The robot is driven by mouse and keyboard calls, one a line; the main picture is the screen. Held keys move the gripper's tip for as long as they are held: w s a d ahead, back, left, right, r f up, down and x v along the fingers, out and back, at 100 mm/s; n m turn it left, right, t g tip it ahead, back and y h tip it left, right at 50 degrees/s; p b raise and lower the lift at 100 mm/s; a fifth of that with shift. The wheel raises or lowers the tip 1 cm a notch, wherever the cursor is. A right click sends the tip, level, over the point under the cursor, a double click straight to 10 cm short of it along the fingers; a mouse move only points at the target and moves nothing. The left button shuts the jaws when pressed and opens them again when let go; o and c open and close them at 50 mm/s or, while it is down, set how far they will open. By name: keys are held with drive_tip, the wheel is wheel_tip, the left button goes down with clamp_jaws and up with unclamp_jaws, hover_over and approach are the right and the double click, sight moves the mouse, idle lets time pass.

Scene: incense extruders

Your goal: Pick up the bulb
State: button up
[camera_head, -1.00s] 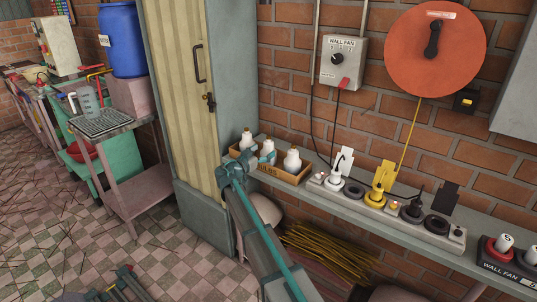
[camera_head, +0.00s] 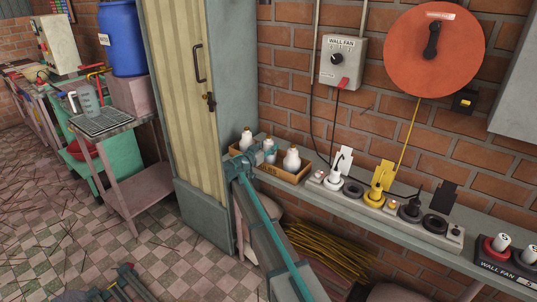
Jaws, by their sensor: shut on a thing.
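A brown tray labelled for bulbs (camera_head: 289,175) sits at the left end of the wall shelf. White bulbs show in it: one at the left (camera_head: 247,140), a middle bulb (camera_head: 269,146) and one at the right (camera_head: 292,159). My gripper (camera_head: 268,156) reaches over the tray's front side and is shut on the middle bulb. The bulb stands upright between the fingers, its lower part partly covered by them. Whether it is clear of the tray floor I cannot tell.
Right of the tray on the shelf are a power strip (camera_head: 347,200) with white, yellow and black plugs and a red-and-black wall fan box (camera_head: 502,262). A tall cabinet (camera_head: 187,90) stands close at the left. Yellow sticks (camera_head: 325,250) lie below the shelf.

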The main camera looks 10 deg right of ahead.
drive_tip(key=shift+f, duration=0.1)
drive_tip(key=shift+r, duration=0.45)
drive_tip(key=shift+c, duration=1.4)
drive_tip(key=shift+r+b, duration=0.35)
drive_tip(key=s+r+b, duration=0.1)
drive_tip(key=s+r, duration=0.3)
drive_tip(key=r, duration=0.2)
drive_tip(key=shift+s+r, duration=0.25)
drive_tip(key=shift+s, duration=0.1)
drive_tip(key=s+r+b, duration=0.1)
drive_tip(key=s+r, duration=0.4)
drive_tip(key=s, duration=0.4)
drive_tip(key=shift+s+d, duration=0.15)
